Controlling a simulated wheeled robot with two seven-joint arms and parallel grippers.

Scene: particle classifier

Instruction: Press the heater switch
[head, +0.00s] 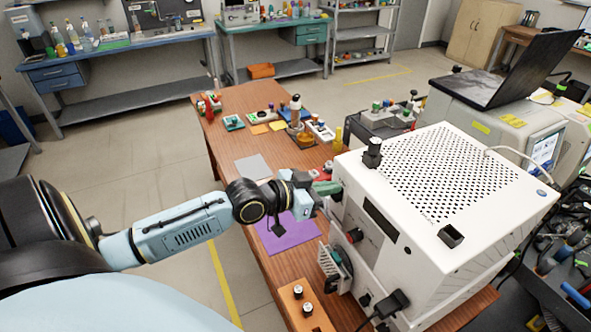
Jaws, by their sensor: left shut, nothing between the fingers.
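A large white box with a perforated top (475,150) stands on the wooden table at the right. I cannot tell for certain which part is the heater switch. My left arm reaches in from the left, and my left gripper (321,203) is shut and empty beside the upper left of the box's front. Its tips are partly hidden, and I cannot tell whether they touch the front. My right gripper is not in view.
A purple mat (287,235) lies on the table below my gripper. A fan-like part (336,268) sits before the box. Small tools and bottles crowd the table's far part. An open laptop (500,75) stands behind the box.

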